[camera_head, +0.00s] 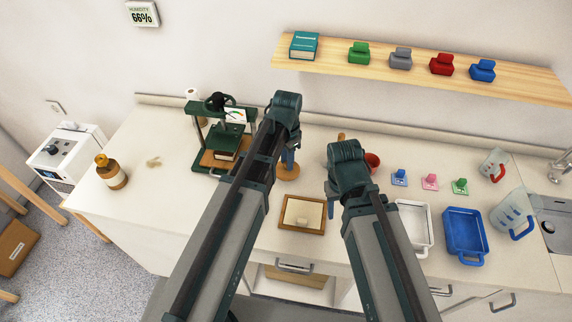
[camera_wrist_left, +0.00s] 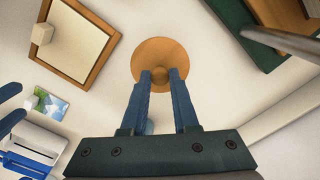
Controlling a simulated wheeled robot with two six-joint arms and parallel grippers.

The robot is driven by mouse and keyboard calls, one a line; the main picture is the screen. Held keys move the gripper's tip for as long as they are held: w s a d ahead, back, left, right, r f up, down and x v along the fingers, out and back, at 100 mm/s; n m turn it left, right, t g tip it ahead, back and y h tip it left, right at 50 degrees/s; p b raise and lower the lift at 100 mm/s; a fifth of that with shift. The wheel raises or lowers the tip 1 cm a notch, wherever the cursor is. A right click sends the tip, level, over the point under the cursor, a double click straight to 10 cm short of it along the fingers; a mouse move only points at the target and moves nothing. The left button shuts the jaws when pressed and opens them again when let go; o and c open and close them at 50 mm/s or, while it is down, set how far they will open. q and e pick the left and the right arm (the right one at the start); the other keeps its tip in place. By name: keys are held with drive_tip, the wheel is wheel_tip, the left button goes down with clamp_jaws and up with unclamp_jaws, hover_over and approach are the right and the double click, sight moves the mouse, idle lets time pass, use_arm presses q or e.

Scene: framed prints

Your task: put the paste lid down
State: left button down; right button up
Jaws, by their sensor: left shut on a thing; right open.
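The paste lid is a round wooden disc with a knob (camera_head: 288,173); in the left wrist view its disc (camera_wrist_left: 145,55) fills the space past the fingertips. My left gripper (camera_head: 290,158) is shut on its knob, as the left wrist view (camera_wrist_left: 160,78) shows. The lid is level with or just above the white counter; I cannot tell whether it touches. My right gripper (camera_head: 332,207) is open and empty, over the counter beside a wood-framed board. What lies under the lid is hidden.
The wood-framed board (camera_head: 295,224) with a pale block is close to the lid. A green press (camera_head: 222,165) stands to the left. White (camera_head: 427,250) and blue (camera_head: 465,262) trays are at the right.

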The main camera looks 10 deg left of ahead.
use_arm(q)
drive_tip(key=shift+w, duration=0.2)
drive_tip(key=f+b, duration=0.4)
drive_tip(key=shift+w+a, duration=0.25)
drive_tip(key=shift+w, duration=0.15)
use_arm(e)
wheel_tip(320, 180, down, 4)
drive_tip(key=shift+r, duration=0.1)
use_arm(q)
drive_tip(key=shift+r, duration=0.1)
drive_tip(key=shift+r, duration=0.1)
use_arm(e)
drive_tip(key=shift+r, duration=0.1)
use_arm(q)
drive_tip(key=c, duration=0.7)
unclamp_jaws()
